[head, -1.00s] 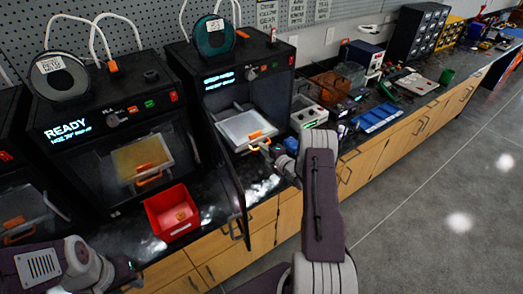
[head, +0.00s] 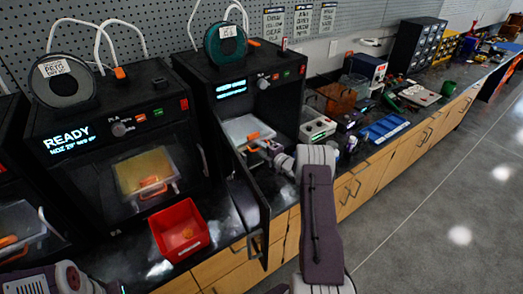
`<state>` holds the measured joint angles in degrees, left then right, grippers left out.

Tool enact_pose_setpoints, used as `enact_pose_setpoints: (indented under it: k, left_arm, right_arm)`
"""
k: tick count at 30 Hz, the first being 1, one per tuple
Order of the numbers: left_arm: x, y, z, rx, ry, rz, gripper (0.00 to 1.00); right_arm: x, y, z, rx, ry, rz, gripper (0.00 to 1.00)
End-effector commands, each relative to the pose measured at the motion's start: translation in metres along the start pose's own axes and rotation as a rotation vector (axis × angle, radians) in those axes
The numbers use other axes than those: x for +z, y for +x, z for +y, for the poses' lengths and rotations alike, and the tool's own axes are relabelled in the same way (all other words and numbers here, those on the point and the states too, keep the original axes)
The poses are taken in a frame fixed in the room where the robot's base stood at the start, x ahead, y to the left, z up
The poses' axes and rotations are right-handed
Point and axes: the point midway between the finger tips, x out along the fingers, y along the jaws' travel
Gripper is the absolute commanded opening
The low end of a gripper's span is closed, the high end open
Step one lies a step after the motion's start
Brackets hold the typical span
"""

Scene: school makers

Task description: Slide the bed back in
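The middle printer (head: 262,88) has its front open, with its dark door (head: 247,205) swung out toward me. Its pale bed (head: 240,128) shows in the opening, with an orange handle (head: 259,138) at its front edge. My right gripper (head: 268,147) is at that handle, in front of the bed. The fingers are small and partly hidden, so I cannot tell whether they are closed on the handle or only touching it. My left arm shows at the bottom left corner, and its gripper fingers are out of the picture.
The printer marked READY (head: 105,125) stands to the left with its door shut and a yellowish plate inside. A red bin (head: 178,228) sits on the counter before it. A control box (head: 317,130) and blue tray (head: 384,129) lie to the right. Grey floor is clear.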

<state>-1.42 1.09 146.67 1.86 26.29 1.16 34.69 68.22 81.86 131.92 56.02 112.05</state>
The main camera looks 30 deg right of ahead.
Motion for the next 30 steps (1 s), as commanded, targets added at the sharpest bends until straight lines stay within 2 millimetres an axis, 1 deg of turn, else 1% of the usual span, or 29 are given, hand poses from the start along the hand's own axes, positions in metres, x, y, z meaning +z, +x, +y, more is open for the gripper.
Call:
enact_pose_setpoints:
  k: [5,7,8,15,18,22,30]
  left_arm:
    - [0.000,0.000,0.000,0.000,0.000,0.000,0.36]
    - [0.000,-0.001,0.000,0.000,0.000,0.000,0.36]
    - [0.000,-0.001,0.000,0.000,0.000,0.000,0.36]
    - [0.000,-0.001,0.000,0.000,0.000,0.000,0.36]
    - [0.000,-0.001,0.000,0.000,0.000,0.000,0.36]
    - [0.000,-0.001,0.000,0.000,0.000,0.000,0.36]
    - [0.000,-0.001,0.000,0.000,0.000,0.000,0.36]
  right_arm:
    - [0.000,-0.002,-0.001,-0.002,0.001,0.000,0.29]
    - [0.001,-0.009,0.000,-0.002,0.000,-0.001,0.29]
    - [0.001,-0.014,-0.001,-0.003,0.000,-0.001,0.29]
    - [0.001,-0.066,-0.001,-0.002,0.002,-0.002,0.29]
    - [0.001,-0.081,-0.001,-0.002,0.002,-0.002,0.29]
    - [0.000,-0.089,-0.001,-0.002,0.000,0.000,0.29]
    - [0.000,-0.090,-0.001,-0.001,0.000,0.001,0.29]
